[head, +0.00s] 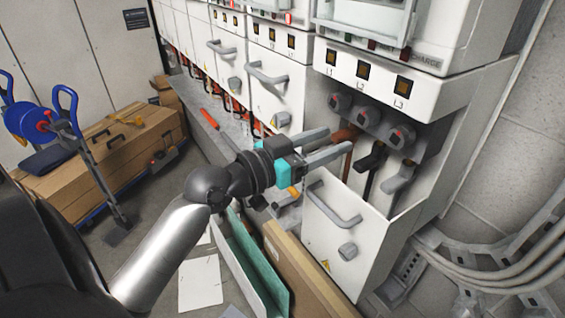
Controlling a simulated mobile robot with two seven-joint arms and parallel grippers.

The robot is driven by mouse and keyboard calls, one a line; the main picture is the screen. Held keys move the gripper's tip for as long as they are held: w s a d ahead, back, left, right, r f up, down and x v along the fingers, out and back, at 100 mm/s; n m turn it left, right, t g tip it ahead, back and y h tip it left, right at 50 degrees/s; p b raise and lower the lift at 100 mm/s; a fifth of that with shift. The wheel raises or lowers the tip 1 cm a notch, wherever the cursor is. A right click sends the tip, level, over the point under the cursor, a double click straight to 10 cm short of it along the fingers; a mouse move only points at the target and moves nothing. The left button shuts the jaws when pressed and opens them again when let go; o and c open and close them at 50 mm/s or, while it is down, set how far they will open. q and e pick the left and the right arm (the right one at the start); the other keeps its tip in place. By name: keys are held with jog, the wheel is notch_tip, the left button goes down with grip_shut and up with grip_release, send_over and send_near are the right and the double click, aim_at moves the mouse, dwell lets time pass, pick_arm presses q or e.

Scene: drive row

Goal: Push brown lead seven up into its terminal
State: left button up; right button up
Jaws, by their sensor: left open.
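My left gripper (338,141) is open, its two grey fingers pointing right into the open compartment of the nearest cabinet. The brown lead (347,133) has its thick end right at the fingertips; I cannot tell whether they touch it. Its lower part drops behind the lower finger and is partly hidden. Above it is the leftmost grey terminal (338,102) with a red mark. A black lead (371,158) and a grey lead (399,177) hang to the right, under the middle terminal (368,117) and right terminal (401,137). My right gripper is out of view.
A white front panel with a handle (334,204) stands below the compartment. Indicator windows (362,70) line the cabinet above. An open green-lined box (255,262) and a cardboard piece (300,272) lie below my arm.

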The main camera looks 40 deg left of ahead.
pick_arm(q)
jog(key=v, duration=1)
jog(key=shift+a, duration=0.1)
jog(key=shift+w, duration=0.1)
dwell(0.5)
